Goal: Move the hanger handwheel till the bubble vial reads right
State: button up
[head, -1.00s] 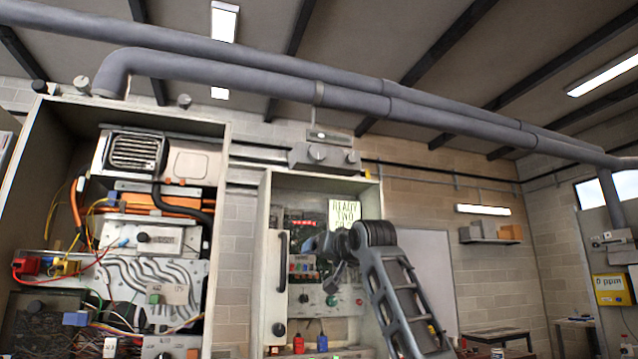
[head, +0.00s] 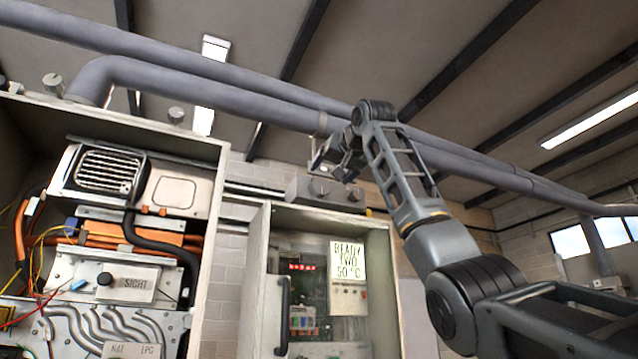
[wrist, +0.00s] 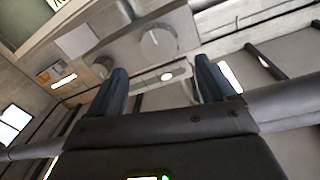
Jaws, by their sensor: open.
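In the wrist view a pale round handwheel (wrist: 158,42) stands out from a grey box, with a second knob (wrist: 103,67) to its left. A greenish strip with a bright white spot, probably the bubble vial (wrist: 166,76), lies between my fingertips in the picture; its reading is too small to tell. My gripper (wrist: 162,72) is open and empty, with its two dark blue fingers apart and the handwheel beyond them. In the head view my gripper (head: 330,160) is raised near the pipe, just above the box's handwheel (head: 320,187). The vial is not clear there.
Two thick grey pipes (head: 225,98) run overhead, one close by my gripper. An open heater cabinet (head: 225,190) with wiring stands at the left.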

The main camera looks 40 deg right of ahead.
aim_at(322, 184)
jog(key=p+x, duration=0.2)
jog(key=x, duration=0.3)
jog(key=shift+w+r, duration=0.1)
jog(key=shift+r, duration=0.05)
jog(key=shift+w+d+p, duration=0.25)
jog(key=shift+w+p, duration=0.05)
jog(key=shift+w, duration=0.3)
jog(key=shift+c, duration=0.5)
jog(key=c, duration=1)
jog(key=shift+o, duration=0.2)
